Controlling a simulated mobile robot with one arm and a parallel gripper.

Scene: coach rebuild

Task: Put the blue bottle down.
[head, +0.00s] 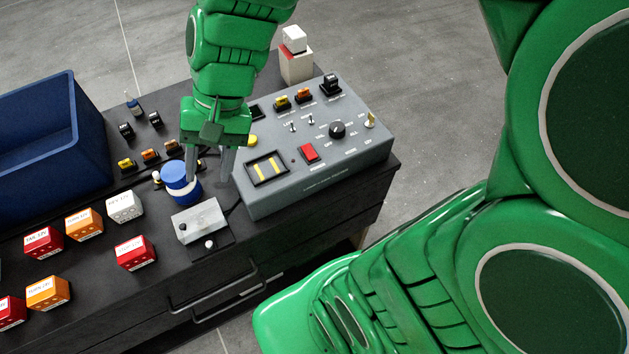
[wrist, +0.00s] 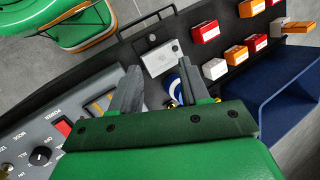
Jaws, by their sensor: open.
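The blue bottle (head: 180,182), a short blue cylinder with a pale band, appears to stand upright on the dark bench top (head: 75,290), left of the grey control panel. My gripper (head: 208,172) is open, pointing down close to the bottle. One finger is right beside or behind the bottle; the other is near the panel's edge. In the wrist view my gripper (wrist: 160,70) shows two spread fingers, and the bottle (wrist: 183,80) is partly hidden by the right finger. Contact between finger and bottle cannot be told.
The grey control panel (head: 350,165) with switches stands close on the right. A grey box with a knob (head: 200,222) is just in front of the bottle. Several red, orange and white blocks (head: 135,252) lie front left. A blue bin (head: 50,140) stands at left.

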